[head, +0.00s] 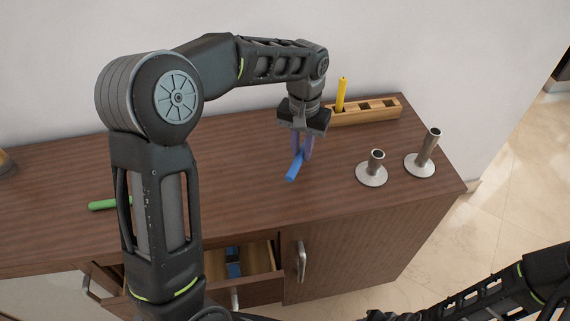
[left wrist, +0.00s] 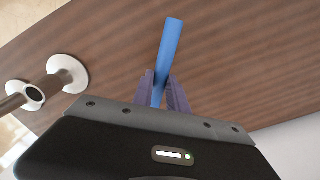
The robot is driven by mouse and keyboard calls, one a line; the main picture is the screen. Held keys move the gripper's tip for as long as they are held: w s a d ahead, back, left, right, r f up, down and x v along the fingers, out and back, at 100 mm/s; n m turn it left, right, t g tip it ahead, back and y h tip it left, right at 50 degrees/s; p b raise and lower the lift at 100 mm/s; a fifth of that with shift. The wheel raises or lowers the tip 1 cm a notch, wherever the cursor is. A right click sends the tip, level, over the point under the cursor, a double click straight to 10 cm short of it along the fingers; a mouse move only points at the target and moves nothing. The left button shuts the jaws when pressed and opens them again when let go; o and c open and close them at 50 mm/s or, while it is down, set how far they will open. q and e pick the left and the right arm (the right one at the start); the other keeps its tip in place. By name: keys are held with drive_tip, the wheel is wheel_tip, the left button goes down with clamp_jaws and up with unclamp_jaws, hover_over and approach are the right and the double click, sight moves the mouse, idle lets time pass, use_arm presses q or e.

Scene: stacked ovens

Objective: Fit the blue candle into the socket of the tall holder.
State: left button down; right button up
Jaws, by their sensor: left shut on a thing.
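The blue candle (head: 294,168) is held in my left gripper (head: 302,148), whose purple fingers are shut on it above the cabinet top. The candle is tilted, its free end toward the cabinet's front. The left wrist view also shows the candle (left wrist: 169,45) between the fingers (left wrist: 162,92). The tall holder (head: 429,147) stands upright at the right end of the cabinet top, its socket mouth (head: 434,131) open and empty. My left gripper is to the left of it and apart from it. My right gripper is out of view; only part of that arm shows.
A shorter holder (head: 373,165) stands between the candle and the tall holder. A wooden block (head: 385,107) with square holes holds a yellow candle (head: 341,94) at the back. A green candle (head: 104,204) lies at left. An open drawer (head: 263,254) juts from the front.

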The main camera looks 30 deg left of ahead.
use_arm(q)
drive_tip(key=s+a+r+n, duration=0.2)
drive_tip(key=a+r+n, duration=0.1)
drive_tip(key=a, duration=0.1)
wheel_tip(320, 180, up, 3)
drive_tip(key=n, duration=2.2)
hover_over(248, 185)
drive_tip(key=shift+f, duration=0.1)
drive_tip(key=shift+f, duration=2.5)
drive_tip(key=shift+f, duration=0.1)
wheel_tip(248, 185, down, 4)
drive_tip(key=shift+f, duration=0.2)
